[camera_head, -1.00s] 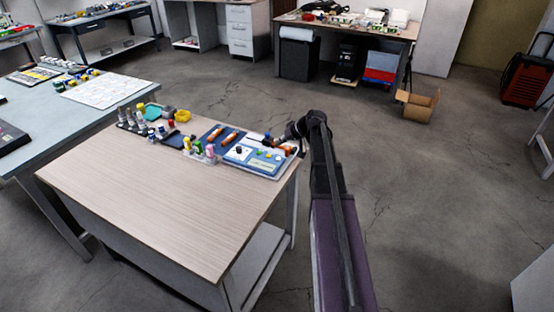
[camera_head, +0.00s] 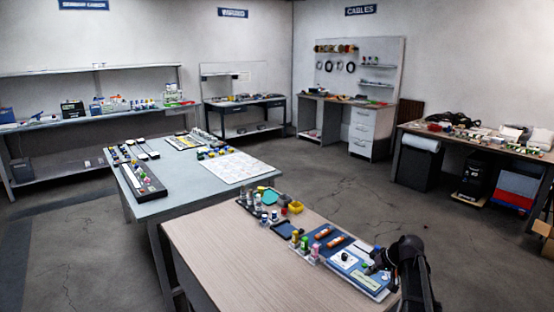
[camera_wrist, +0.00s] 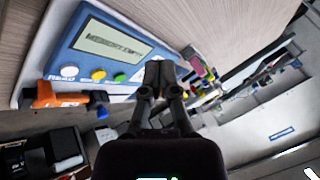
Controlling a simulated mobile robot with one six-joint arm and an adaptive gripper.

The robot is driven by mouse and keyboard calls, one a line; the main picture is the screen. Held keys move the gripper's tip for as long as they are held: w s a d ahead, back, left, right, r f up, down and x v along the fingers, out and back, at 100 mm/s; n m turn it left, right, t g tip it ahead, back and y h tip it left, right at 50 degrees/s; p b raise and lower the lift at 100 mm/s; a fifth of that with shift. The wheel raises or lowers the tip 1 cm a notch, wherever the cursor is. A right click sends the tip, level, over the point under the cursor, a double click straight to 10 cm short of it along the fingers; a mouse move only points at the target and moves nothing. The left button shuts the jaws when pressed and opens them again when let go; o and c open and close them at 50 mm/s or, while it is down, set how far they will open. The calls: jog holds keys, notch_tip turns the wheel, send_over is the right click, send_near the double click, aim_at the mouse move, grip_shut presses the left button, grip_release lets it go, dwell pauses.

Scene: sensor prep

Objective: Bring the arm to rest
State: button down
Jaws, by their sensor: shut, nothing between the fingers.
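My arm (camera_head: 408,262) shows at the lower right of the head view, bent at the right end of the wooden table (camera_head: 210,260). My gripper (camera_wrist: 160,72) is shut and empty in the wrist view, its fingertips together. They appear in front of the lower edge of a blue and white device (camera_wrist: 95,40), which has a screen and white, yellow and green buttons. I cannot tell whether they touch it. The same device (camera_head: 358,278) lies on the table beside my arm in the head view. An orange piece with a dark end (camera_wrist: 60,97) shows beside the device.
The table's near part is bare. A grey-blue table (camera_head: 150,205) stands to the left. Open floor lies behind.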

jog(key=s+a+r+g+h+p, duration=0.2)
jog(key=s+a+p, duration=0.1)
jog(key=s+a, duration=0.4)
jog(key=s+a+r+g+h+p, duration=0.2)
jog(key=s+a, duration=0.6)
jog(key=s, duration=0.5)
jog(key=shift+s+r+h+p, duration=0.15)
jog(key=shift+r+h+p, duration=0.45)
jog(key=shift+p, duration=0.55)
